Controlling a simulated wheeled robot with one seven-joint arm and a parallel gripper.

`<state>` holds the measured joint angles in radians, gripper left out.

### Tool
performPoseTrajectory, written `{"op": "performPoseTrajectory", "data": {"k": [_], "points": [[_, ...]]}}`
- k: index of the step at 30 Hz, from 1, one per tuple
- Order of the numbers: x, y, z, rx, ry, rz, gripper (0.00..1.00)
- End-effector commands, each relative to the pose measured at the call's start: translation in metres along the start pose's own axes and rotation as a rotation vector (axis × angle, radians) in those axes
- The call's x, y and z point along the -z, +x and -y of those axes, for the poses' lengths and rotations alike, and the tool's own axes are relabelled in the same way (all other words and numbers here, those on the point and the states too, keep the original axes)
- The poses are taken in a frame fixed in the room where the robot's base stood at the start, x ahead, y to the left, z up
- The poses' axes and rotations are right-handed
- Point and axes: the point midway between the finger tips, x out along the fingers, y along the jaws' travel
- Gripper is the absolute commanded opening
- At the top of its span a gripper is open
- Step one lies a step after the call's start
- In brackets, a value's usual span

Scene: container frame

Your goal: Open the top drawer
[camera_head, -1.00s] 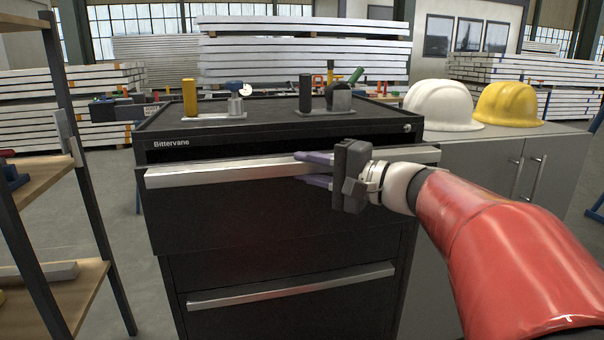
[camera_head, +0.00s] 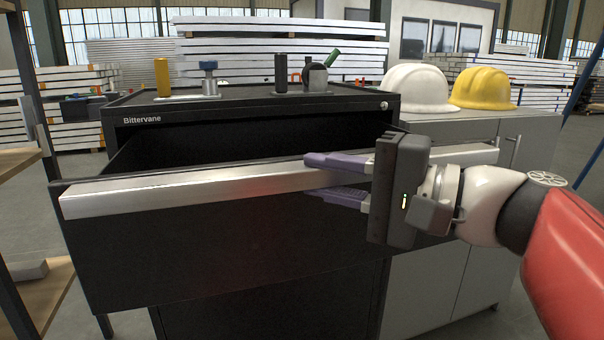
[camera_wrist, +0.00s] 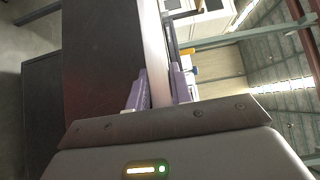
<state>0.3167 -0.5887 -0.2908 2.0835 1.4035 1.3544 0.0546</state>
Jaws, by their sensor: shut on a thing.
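The black tool cabinet (camera_head: 135,133) marked "Bittervane" stands in front of me. Its top drawer (camera_head: 230,250) is pulled well out toward me, with a dark gap showing behind its front. A long silver handle (camera_head: 190,190) runs along the upper edge of the drawer front. My gripper (camera_head: 308,176) is shut on this handle right of its middle, one purple finger above it and one below. In the wrist view the fingers (camera_wrist: 155,88) sit on both sides of the pale handle (camera_wrist: 155,45). The inside of the drawer is mostly dark.
Clamps and tools (camera_head: 310,78) stand on the cabinet top. A white helmet (camera_head: 418,88) and a yellow helmet (camera_head: 483,88) rest on the grey cupboard (camera_head: 440,260) at right. A shelf rack (camera_head: 25,150) stands close at left, near the drawer's left end.

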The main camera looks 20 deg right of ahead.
Motion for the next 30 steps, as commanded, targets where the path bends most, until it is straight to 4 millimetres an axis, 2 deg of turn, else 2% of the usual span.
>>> {"op": "performPoseTrajectory", "data": {"k": [1,6,7,11,21,23,30], "points": [[0.001,0.001,-0.007,-0.012,0.009,0.001,0.0],[0.001,0.001,-0.007,-0.013,0.009,0.001,0.0],[0.001,0.001,-0.007,-0.013,0.009,0.001,0.23],[0.001,0.001,-0.006,-0.011,0.008,0.001,0.4],[0.001,-0.004,-0.003,-0.006,0.003,0.0,0.4],[0.001,-0.01,-0.002,-0.006,0.002,0.0,0.4],[0.001,-0.051,-0.003,-0.006,0.003,-0.001,0.4]]}}
